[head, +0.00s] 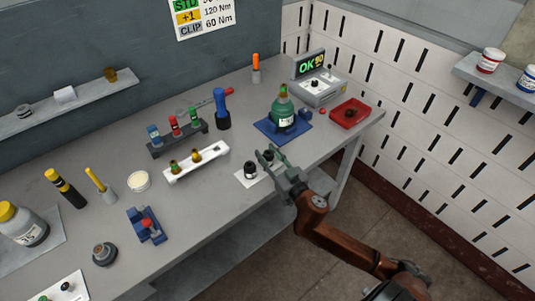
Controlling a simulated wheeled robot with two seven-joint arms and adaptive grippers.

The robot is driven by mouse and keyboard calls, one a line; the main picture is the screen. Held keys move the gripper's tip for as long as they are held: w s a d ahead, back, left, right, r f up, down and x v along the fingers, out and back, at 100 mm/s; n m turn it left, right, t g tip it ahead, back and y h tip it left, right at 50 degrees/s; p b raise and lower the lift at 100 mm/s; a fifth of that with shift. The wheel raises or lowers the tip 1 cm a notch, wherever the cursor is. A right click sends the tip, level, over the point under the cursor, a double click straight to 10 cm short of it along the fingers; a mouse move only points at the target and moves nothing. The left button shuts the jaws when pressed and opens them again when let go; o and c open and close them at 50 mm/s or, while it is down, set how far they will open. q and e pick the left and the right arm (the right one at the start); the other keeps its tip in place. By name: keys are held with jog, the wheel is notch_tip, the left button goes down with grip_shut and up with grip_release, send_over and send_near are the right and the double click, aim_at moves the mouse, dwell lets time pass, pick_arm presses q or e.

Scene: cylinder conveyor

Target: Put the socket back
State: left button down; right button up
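A black socket (250,169) stands on a small white card (243,179) near the front edge of the bench. My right gripper (266,154) is just to the right of and behind it, apart from it in the picture. Its fingers look spread, with nothing clearly seen between them. A white rail (214,165) left of the card carries two amber-and-green pieces (196,156). A dark rack (188,141) behind it holds blue (154,132), red (174,125) and green (194,115) pieces. My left gripper is out of view.
A green bottle (283,113) stands on a blue mat (263,131) behind the gripper. A red tray (358,108) and a grey tester reading OK (321,92) are at right. A blue fixture (146,226) and a round grey part (104,253) are at front left.

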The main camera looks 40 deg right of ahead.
jog(key=shift+o, duration=1)
jog(key=shift+r, duration=0.1)
jog(key=shift+s, duration=0.25)
jog(key=s+p, duration=0.1)
jog(key=s, duration=1)
jog(key=shift+s+a, duration=0.3)
jog(key=shift+a, duration=0.05)
